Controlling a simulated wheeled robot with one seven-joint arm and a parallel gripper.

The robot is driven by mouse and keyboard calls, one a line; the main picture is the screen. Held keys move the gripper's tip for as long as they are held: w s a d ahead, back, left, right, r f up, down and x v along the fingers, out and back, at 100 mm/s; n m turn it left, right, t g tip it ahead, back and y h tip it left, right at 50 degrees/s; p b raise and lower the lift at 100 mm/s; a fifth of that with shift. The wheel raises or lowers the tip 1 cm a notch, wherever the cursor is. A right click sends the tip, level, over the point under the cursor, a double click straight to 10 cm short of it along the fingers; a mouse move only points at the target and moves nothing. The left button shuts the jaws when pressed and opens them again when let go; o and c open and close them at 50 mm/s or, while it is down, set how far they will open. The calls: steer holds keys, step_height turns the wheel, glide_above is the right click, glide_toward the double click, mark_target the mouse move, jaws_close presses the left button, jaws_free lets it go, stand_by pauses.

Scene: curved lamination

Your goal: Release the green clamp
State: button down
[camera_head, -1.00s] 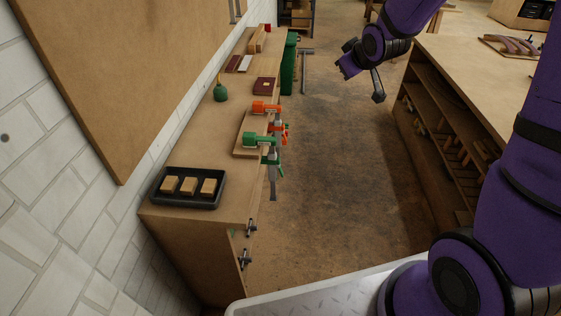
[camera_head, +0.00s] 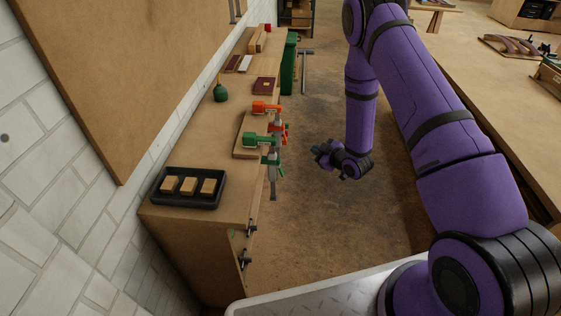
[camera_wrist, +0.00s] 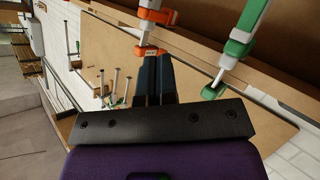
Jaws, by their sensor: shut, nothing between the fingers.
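The green clamp (camera_head: 262,141) is fixed on the bench's front edge, its bar and handle hanging down the front. It also shows at the upper right in the wrist view (camera_wrist: 238,42). My gripper (camera_head: 318,151) is to the right of the clamp, over the floor and apart from it. In the wrist view my gripper's fingers (camera_wrist: 155,62) are together and empty. They point toward the orange clamp (camera_wrist: 155,17), left of the green one. The orange clamp (camera_head: 262,107) sits just behind the green one on the same board (camera_head: 243,147).
A black tray (camera_head: 188,204) with wooden blocks stands at the bench's near end. A green bottle (camera_head: 220,93) stands farther back. Two small clamps (camera_head: 245,258) hang on the bench's near side. The floor (camera_head: 310,230) between the benches is open.

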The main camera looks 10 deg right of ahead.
mark_target(279, 161)
steer(key=shift+y, duration=0.5)
steer(key=s+f, duration=0.1)
steer(key=f, duration=0.2)
steer(key=s+f, duration=0.1)
steer(key=shift+s+a+f, duration=0.25)
steer(key=shift+s, duration=0.05)
steer(key=shift+a, duration=0.15)
steer(key=w+a, duration=0.2)
steer(key=a, duration=0.6)
steer(key=shift+w, duration=0.4)
steer(key=shift+a, duration=0.25)
stand_by(1.0)
steer(key=shift+w+a, duration=0.1)
steer(key=shift+a, duration=0.1)
steer(key=shift+w+a, duration=0.25)
steer(key=shift+a, duration=0.45)
stand_by(1.2)
stand_by(1.0)
steer(key=shift+s+d, duration=0.2)
steer(key=shift+d, duration=0.35)
steer(key=shift+s+d, duration=0.2)
steer(key=shift+d, duration=0.35)
